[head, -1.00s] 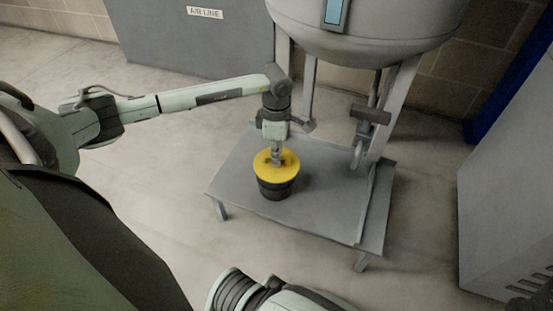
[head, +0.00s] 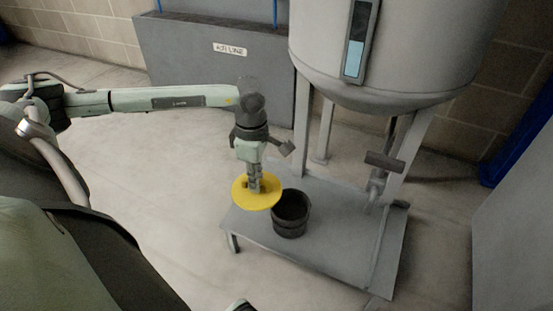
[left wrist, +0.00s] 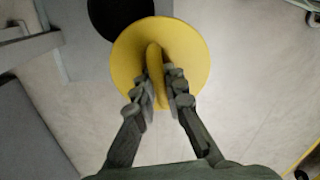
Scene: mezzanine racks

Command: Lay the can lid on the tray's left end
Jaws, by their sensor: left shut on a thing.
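The yellow can lid (head: 268,200) is a round disc with a raised handle. My left gripper (head: 254,188) is shut on that handle and holds the lid just left of the can, at the tray's left edge. The left wrist view shows the lid (left wrist: 127,55) with its handle between the two fingers (left wrist: 158,88). The dark can (head: 291,222) stands upright and uncovered on the grey tray (head: 335,245). In the left wrist view the can (left wrist: 118,12) is partly hidden behind the lid. I cannot tell the exact height of the lid above the tray. My right gripper is not in view.
A large grey tank (head: 410,50) on legs stands over the back of the tray. A valve handle (head: 384,162) sticks out near the tray's right side. A grey cabinet (head: 210,70) stands behind. The tray's front middle is clear.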

